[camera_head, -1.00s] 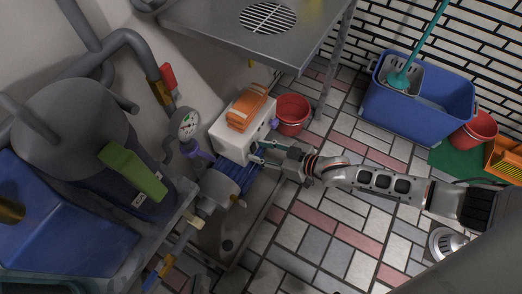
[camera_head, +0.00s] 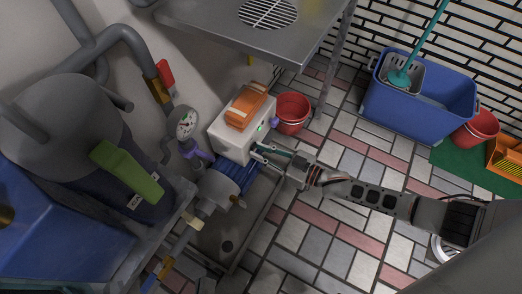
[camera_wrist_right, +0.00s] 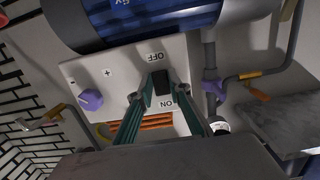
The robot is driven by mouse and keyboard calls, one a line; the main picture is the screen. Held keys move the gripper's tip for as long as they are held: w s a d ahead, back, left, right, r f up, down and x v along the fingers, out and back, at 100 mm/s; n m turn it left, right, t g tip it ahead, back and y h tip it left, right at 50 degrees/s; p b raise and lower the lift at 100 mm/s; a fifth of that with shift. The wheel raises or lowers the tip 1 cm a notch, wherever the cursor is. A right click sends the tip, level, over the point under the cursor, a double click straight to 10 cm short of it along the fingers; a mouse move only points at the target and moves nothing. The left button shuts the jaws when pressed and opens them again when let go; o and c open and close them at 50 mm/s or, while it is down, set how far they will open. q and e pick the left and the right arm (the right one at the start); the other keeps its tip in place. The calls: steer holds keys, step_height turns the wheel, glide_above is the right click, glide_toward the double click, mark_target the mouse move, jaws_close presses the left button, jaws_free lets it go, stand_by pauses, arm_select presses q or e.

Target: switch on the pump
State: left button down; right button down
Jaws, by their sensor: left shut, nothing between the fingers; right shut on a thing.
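The pump's blue ribbed motor (camera_head: 237,174) sits under a white control box (camera_head: 229,143) beside the wall. In the right wrist view the box face (camera_wrist_right: 118,85) appears upside down, with OFF and ON labels on either side of a black switch (camera_wrist_right: 161,80). My right gripper (camera_head: 257,150) reaches in from the right to the box. In the wrist view its green fingers (camera_wrist_right: 162,98) are shut on the black switch, one on each side, partly hiding it. A small green spot (camera_head: 261,128) shows on the box. My left gripper is not in view.
A purple knob (camera_wrist_right: 91,99) sits beside the switch. A pressure gauge (camera_head: 185,123) and pipes stand left of the box. A red bucket (camera_head: 292,113) stands right of it, under a steel table (camera_head: 225,22). Open tiled floor lies to the right, near a blue mop bucket (camera_head: 415,105).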

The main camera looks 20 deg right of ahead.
stand_by(0.5)
steer(key=c, duration=1.9)
jaws_free()
steer(key=shift+f, duration=0.1)
steer(key=v, duration=1.2)
steer(key=shift+f, duration=0.2)
